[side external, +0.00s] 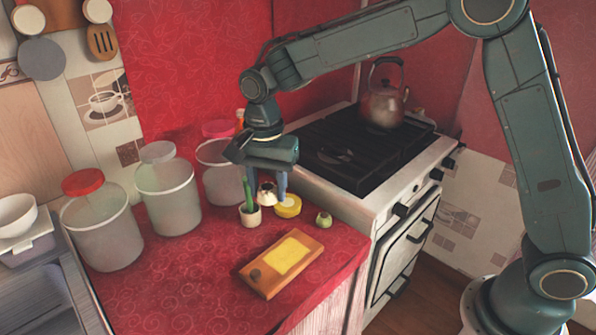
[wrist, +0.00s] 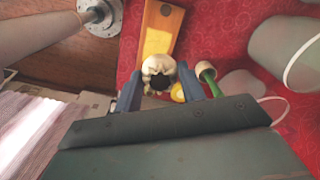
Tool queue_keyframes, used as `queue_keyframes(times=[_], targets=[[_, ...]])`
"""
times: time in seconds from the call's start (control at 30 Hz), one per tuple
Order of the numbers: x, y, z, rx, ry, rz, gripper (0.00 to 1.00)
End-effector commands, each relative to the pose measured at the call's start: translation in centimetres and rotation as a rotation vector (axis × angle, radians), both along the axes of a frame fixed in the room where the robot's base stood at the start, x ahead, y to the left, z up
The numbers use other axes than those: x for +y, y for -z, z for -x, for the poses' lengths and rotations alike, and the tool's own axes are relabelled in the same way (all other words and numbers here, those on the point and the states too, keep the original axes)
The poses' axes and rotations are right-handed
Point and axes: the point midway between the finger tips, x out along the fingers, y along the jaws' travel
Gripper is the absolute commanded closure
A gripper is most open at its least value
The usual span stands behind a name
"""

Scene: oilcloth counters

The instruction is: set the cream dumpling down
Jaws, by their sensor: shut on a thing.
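The cream dumpling (side external: 267,194) is pinched between the blue fingers of my gripper (side external: 268,186). In the wrist view the dumpling (wrist: 158,65) sits between the fingertips of my gripper (wrist: 160,80), with a dark patch on its near side. It is behind and right of the small pot with a green stalk (side external: 250,214) and beside a yellow round piece (side external: 288,206). I cannot tell whether its underside touches the red counter. A wooden board (side external: 258,281) with a yellow panel (side external: 291,255) lies nearer the camera; its panel is bare.
A small green dumpling-like thing (side external: 323,219) stands right of the yellow piece. Three lidded jars (side external: 103,235) stand at the left and back. A stove (side external: 350,155) with a kettle (side external: 384,102) is at the right. The red counter (side external: 190,275) is clear at front left.

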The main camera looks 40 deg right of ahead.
Motion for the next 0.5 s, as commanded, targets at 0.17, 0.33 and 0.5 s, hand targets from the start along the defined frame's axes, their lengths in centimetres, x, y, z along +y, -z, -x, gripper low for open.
queue_keyframes(times=[0.17,0.33,0.5], targets=[[-0.1,0.7,0.0,0.002,0.0,0.0,0.66],[-0.1,2.9,0.1,0.004,0.0,0.001,0.66],[-0.1,6.0,0.1,0.005,0.0,0.002,0.66]])
